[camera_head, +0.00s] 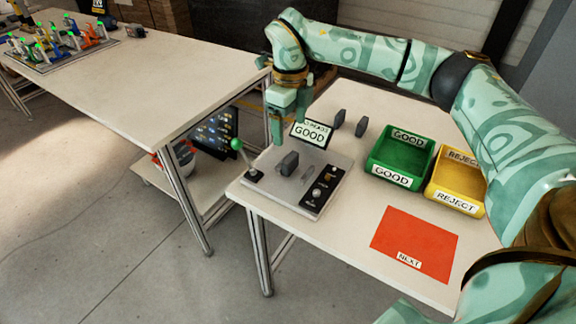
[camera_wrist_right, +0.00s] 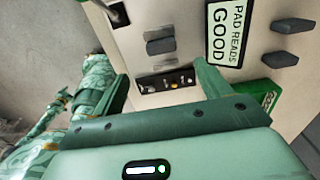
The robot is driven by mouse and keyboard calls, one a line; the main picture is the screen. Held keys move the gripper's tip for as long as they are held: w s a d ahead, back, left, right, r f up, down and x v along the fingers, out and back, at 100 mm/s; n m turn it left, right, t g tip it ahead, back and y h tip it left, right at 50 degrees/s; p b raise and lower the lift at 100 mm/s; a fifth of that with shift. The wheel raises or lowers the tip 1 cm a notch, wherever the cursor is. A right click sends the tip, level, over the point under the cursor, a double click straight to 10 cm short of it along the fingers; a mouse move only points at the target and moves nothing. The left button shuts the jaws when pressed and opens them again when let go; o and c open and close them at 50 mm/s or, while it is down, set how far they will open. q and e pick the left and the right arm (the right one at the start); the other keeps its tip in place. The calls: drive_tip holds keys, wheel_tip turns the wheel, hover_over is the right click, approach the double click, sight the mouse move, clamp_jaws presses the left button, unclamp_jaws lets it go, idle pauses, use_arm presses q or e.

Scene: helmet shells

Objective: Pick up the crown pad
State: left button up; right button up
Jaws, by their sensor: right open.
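A dark grey pad (camera_head: 289,162) stands on the grey test fixture (camera_head: 262,185); it also shows in the right wrist view (camera_wrist_right: 160,46). Two similar dark pads (camera_head: 340,118) and (camera_head: 361,126) stand on the table behind the fixture. No label shows which is the crown pad. A sign (camera_head: 311,133) reads "PAD READS GOOD". My right gripper (camera_head: 288,132) points down above the back of the fixture, behind and above the pad on it. It is open, with nothing seen between its fingers. My left gripper is out of view.
A green GOOD bin (camera_head: 409,140) and a yellow REJECT bin (camera_head: 447,196) stand right of the fixture. A red NEXT mat (camera_head: 398,232) lies empty in front. A green-knobbed lever (camera_head: 237,145) rises at the fixture's left edge. Another table (camera_head: 150,85) stands at left.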

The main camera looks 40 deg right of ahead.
sight(290, 157)
wheel_tip(290, 157, down, 7)
drive_tip(key=shift+w+d+r+b, duration=0.1)
drive_tip(key=shift+r+b, duration=0.05)
drive_tip(key=shift+b, duration=0.8)
drive_tip(key=shift+f+b, duration=0.3)
drive_tip(key=shift+f, duration=0.2)
wheel_tip(290, 157, down, 5)
drive_tip(key=shift+r+b, duration=0.2)
drive_tip(key=shift+b, duration=0.95)
drive_tip(key=shift+r, duration=0.25)
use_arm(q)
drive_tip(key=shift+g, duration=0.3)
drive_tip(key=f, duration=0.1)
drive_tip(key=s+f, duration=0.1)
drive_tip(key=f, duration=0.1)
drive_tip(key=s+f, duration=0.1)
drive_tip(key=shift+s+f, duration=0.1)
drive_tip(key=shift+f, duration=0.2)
use_arm(e)
drive_tip(key=c, duration=1)
drive_tip(key=shift+c, duration=0.2)
